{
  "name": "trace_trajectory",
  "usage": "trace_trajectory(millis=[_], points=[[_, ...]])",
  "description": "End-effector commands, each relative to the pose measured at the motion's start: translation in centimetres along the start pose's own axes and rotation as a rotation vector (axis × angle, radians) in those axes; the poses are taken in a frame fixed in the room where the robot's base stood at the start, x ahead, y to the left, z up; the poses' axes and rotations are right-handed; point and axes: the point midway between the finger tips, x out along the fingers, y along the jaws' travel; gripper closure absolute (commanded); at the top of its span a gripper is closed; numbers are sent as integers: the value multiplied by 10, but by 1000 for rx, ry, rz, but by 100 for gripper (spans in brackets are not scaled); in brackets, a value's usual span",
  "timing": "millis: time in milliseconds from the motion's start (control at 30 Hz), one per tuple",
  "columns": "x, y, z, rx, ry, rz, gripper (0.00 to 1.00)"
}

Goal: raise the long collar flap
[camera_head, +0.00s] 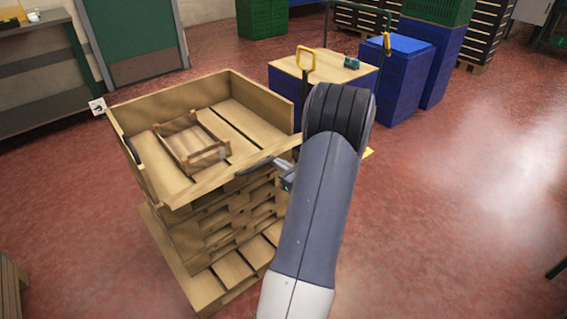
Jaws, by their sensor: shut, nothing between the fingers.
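A wooden collar (262,101) stands on top of a stack of pallets, with its back and side walls upright. The long flap (205,186) runs along its near side and shows as a narrow board; its exact tilt is hard to tell. My gripper (243,172) is shut and empty at the flap's right half, its dark fingers pointing left. They look close to the flap's edge, but I cannot tell whether they touch it. My arm hides the area just right of the collar's near right corner.
A small wooden crate (191,140) lies inside the collar on the slatted floor. A blue bin with a wooden top (325,68) stands behind my arm, beside blue crates (396,90). A green door (130,35) is at the back left.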

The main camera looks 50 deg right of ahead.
Motion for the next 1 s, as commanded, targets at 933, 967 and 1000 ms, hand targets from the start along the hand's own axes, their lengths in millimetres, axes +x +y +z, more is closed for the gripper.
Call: trace_trajectory(millis=[933, 967, 1000], points=[[66, -2, 93, 10, 510, 17, 100], [69, -2, 95, 11, 525, 17, 100], [72, -2, 97, 12, 546, 18, 100]])
